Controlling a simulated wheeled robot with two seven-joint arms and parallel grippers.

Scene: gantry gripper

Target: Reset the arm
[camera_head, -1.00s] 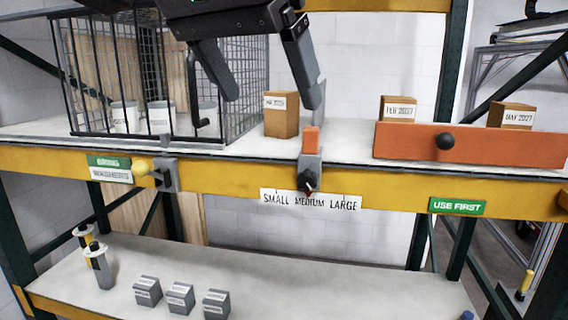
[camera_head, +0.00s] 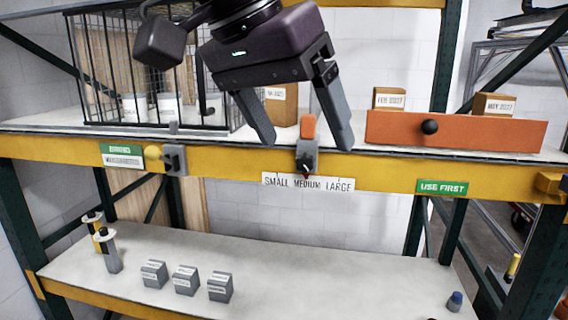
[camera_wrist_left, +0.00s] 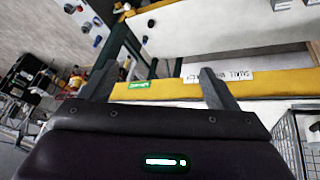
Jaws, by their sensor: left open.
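My left gripper (camera_head: 303,138) hangs in front of the upper shelf in the head view, its two grey fingers spread open with nothing between them that it grips. In the left wrist view the open fingers (camera_wrist_left: 158,85) frame the yellow beam (camera_wrist_left: 170,88). My right gripper is not in view.
A wire cage (camera_head: 95,75) with white cups stands left on the shelf. A dated carton (camera_head: 284,106) is behind my gripper. An orange panel (camera_head: 480,134) with a black knob fronts two cartons at right. Grey blocks (camera_head: 185,282) and two posts stand on the lower shelf.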

